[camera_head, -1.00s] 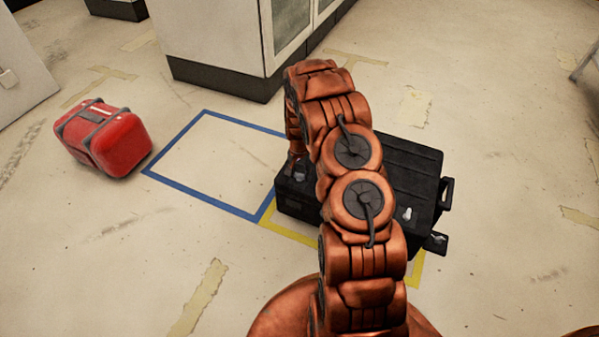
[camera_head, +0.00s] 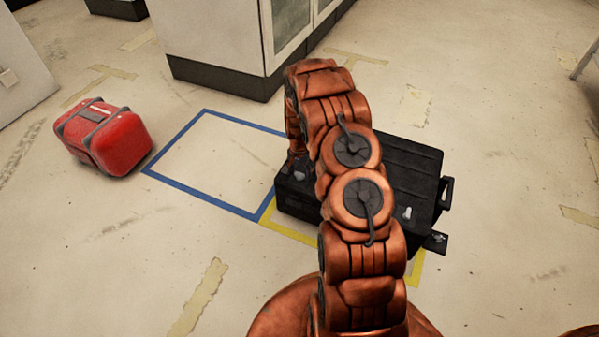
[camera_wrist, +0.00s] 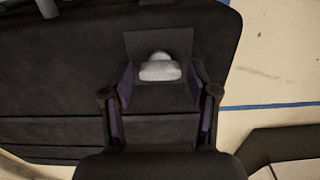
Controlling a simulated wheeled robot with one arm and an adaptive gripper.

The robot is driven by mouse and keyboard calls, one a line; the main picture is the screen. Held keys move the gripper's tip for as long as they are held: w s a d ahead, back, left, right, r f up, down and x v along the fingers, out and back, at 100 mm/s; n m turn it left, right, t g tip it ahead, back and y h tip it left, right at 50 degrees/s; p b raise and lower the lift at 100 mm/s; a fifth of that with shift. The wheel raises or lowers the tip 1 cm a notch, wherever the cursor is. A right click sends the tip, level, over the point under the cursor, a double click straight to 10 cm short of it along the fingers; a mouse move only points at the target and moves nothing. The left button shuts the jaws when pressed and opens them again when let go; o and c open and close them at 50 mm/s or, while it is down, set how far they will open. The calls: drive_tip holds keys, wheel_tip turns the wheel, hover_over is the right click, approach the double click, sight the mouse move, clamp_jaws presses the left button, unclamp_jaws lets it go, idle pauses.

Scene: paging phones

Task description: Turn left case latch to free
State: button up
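The black case (camera_head: 412,165) lies on the floor behind and beside my arm. Its left latch (camera_head: 299,176) is a small pale grey piece at the case's left end. In the wrist view the latch (camera_wrist: 160,68) is a rounded light grey knob on a dark square plate. My gripper (camera_wrist: 160,82) is open, with its purple-padded fingers to either side of the knob and a gap on each side. Whether the fingertips touch the plate cannot be told. In the head view my arm mostly hides the gripper. A second latch (camera_head: 406,213) shows at the case's right.
A red case (camera_head: 125,143) lies at left, outside the empty blue floor outline (camera_head: 200,190). The black case lies over a yellow outline (camera_head: 285,230). A white cabinet (camera_head: 210,35) stands behind. Floor at right is clear.

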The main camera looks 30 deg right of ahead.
sight(300, 173)
drive_tip(key=shift+o, duration=0.5)
drive_tip(key=shift+r, duration=0.85)
wheel_tip(300, 173, up, 10)
drive_tip(key=shift+r, duration=0.15)
